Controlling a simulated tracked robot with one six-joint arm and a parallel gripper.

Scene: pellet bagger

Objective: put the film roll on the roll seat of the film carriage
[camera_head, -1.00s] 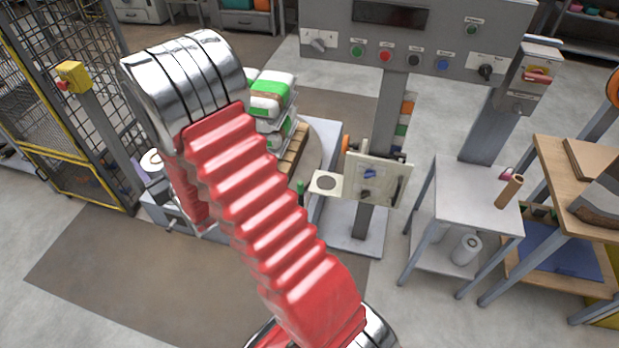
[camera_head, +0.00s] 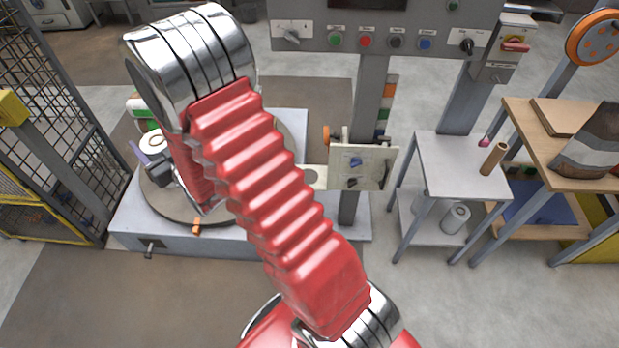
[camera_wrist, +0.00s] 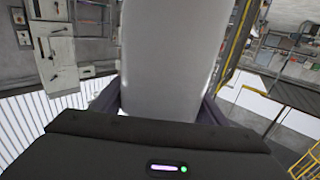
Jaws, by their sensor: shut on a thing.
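The white film roll (camera_wrist: 172,55) stands large in the wrist view, between the two fingers of my gripper (camera_wrist: 158,104). My gripper is shut on it. In the head view, the pale roll end (camera_head: 152,144) shows at the left beside my gripper (camera_head: 147,160), partly hidden by my arm. My red arm partly covers this plate. The roll appears apart from it.
A round turntable (camera_head: 160,205) on a grey base lies behind my gripper. A mesh fence (camera_head: 60,120) is at the left. A control panel (camera_head: 395,40) hangs above. A grey table (camera_head: 455,150) at the right bears a brown tube (camera_head: 493,158), with a white roll (camera_head: 456,217) on its shelf.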

